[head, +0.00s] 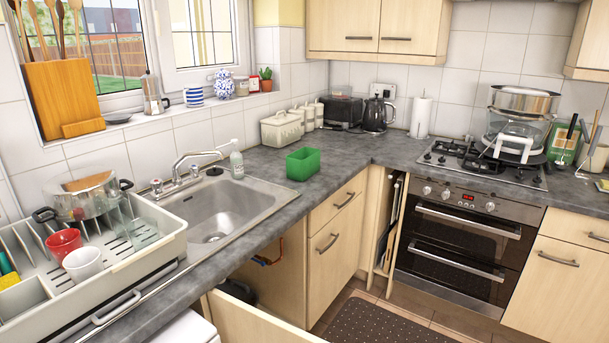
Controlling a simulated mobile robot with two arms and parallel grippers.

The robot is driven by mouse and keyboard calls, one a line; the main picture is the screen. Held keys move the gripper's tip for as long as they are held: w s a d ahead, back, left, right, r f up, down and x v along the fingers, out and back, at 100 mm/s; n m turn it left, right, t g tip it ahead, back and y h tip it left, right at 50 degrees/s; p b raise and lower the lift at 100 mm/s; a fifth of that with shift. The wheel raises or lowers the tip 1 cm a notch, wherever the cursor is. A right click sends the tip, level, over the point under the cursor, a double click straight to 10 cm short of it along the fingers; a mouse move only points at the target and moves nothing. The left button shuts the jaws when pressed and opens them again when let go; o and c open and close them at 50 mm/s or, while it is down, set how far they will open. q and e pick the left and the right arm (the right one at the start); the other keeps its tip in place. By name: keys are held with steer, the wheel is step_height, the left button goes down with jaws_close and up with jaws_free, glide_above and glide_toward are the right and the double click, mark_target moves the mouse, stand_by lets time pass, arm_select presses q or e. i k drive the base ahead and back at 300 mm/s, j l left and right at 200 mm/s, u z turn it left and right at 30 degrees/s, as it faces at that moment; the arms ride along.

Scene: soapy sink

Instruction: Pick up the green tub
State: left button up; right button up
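The green tub (303,164) is a small, open-topped rectangular container. It sits upright on the dark grey worktop (262,160), just right of the sink (216,215) near the corner of the counter. Its inside looks empty from here, though its floor is only partly visible. Nothing is touching it. Neither of my grippers shows in the head view.
A soap bottle (237,159) stands behind the sink, left of the tub. A cream bread bin (282,128) and a black toaster (338,112) stand behind it. A dish rack (102,265) fills the left. A cupboard door (262,322) hangs open below the sink.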

mark_target(303, 162)
steer(key=k+u, duration=0.15)
steer(key=u, duration=0.25)
steer(key=k+u, duration=0.15)
steer(key=u, duration=0.25)
steer(key=k+j+u, duration=0.1)
steer(key=u, duration=0.25)
steer(key=l+u, duration=0.35)
steer(key=l, duration=0.3)
steer(key=l+u, duration=0.3)
steer(key=l, duration=0.3)
steer(key=k+l+u, duration=0.15)
steer(key=l+u, duration=0.2)
steer(key=l, duration=0.25)
